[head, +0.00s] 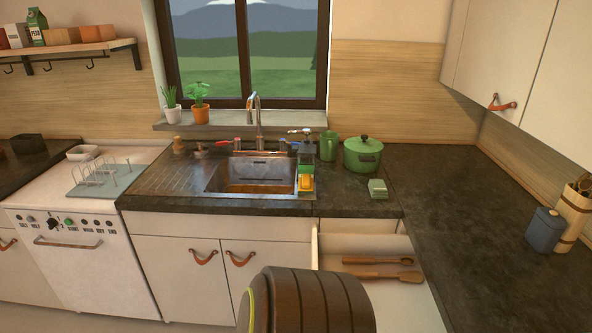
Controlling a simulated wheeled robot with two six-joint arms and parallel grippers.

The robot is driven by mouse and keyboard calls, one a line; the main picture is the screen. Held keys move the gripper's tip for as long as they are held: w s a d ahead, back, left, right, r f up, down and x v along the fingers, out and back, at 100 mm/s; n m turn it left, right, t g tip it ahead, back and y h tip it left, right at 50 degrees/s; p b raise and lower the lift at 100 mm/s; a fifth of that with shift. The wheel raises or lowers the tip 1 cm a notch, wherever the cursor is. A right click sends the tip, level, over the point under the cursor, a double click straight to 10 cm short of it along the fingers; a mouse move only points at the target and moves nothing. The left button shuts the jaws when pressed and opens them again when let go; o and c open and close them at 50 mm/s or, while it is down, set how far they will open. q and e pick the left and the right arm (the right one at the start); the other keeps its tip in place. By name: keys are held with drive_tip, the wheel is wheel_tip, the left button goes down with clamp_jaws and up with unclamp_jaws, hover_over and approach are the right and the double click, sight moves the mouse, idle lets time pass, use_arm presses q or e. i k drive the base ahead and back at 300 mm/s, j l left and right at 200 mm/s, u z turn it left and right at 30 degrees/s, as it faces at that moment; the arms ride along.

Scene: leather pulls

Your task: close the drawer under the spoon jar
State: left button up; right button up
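An open drawer (341,243) with white walls juts out from below the counter, right of the sink cabinet. Two wooden utensils (381,274) lie inside it. Its front end is hidden behind a dark ribbed rounded part, which looks like one of my arm links, and by the picture's lower edge. The spoon jar (572,216), a tan container with several utensils in it, stands on the right counter, to the right of the open drawer. Neither of my grippers can be made out in the head view.
A blue canister (545,231) stands beside the jar. The dark right counter (460,215) is mostly clear. A green pot (362,156), a green mug (328,146) and a green block (378,189) stand near the sink (222,176). A white stove (85,262) is at the left.

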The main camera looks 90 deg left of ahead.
sight(398, 306)
drive_tip(key=j+u, duration=0.2)
drive_tip(key=u, duration=1.7)
drive_tip(key=i+j+u, duration=0.1)
drive_tip(key=j+u, duration=0.3)
drive_tip(key=j, duration=0.1)
